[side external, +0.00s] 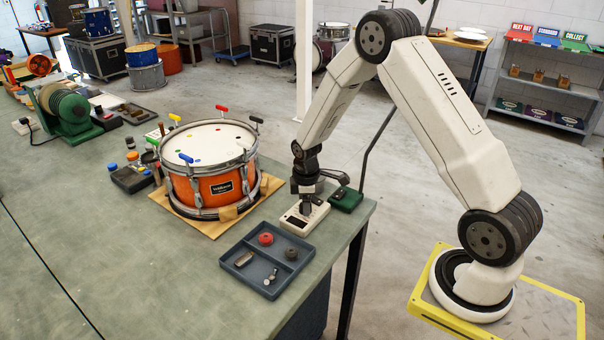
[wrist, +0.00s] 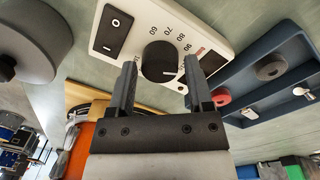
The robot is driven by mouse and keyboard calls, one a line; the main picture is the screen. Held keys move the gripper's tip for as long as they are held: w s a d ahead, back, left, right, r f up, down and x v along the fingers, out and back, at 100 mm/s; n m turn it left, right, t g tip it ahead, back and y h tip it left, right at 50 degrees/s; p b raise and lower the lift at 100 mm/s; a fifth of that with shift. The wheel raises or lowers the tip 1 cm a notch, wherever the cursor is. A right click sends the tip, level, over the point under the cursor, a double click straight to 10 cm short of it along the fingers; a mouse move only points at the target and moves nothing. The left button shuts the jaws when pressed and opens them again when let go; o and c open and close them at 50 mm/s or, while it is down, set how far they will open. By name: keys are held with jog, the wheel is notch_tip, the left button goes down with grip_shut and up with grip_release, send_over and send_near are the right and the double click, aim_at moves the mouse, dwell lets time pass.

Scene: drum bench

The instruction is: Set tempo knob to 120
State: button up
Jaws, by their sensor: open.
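The tempo box is a cream case (side external: 294,221) near the bench's right edge; its face (wrist: 120,48) also shows in the wrist view. Its round black tempo knob (wrist: 160,58) has a short white mark at its lower right side. Printed numbers from about 60 to 90 are readable around it; other numbers are hidden by the right finger. A black rocker switch (wrist: 111,27) is to the left of the knob. My gripper (wrist: 158,66) is open, with one finger on each side of the knob in the picture; I cannot tell whether they touch it. In the side view my gripper (side external: 306,207) points down over the box.
A blue-grey tray (side external: 244,268) with small parts is close in front of the box. An orange drum (side external: 212,188) stands to the left on a wooden board. A green box (side external: 345,199) is just to the right. Bare bench lies at the front left.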

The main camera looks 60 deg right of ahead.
jog(key=shift+f, duration=0.2)
grip_shut()
jog(key=shift+m, duration=0.5)
jog(key=m, duration=0.4)
jog(key=shift+w, duration=0.1)
jog(key=m, duration=0.5)
jog(key=shift+m+g, duration=0.3)
dwell(0.4)
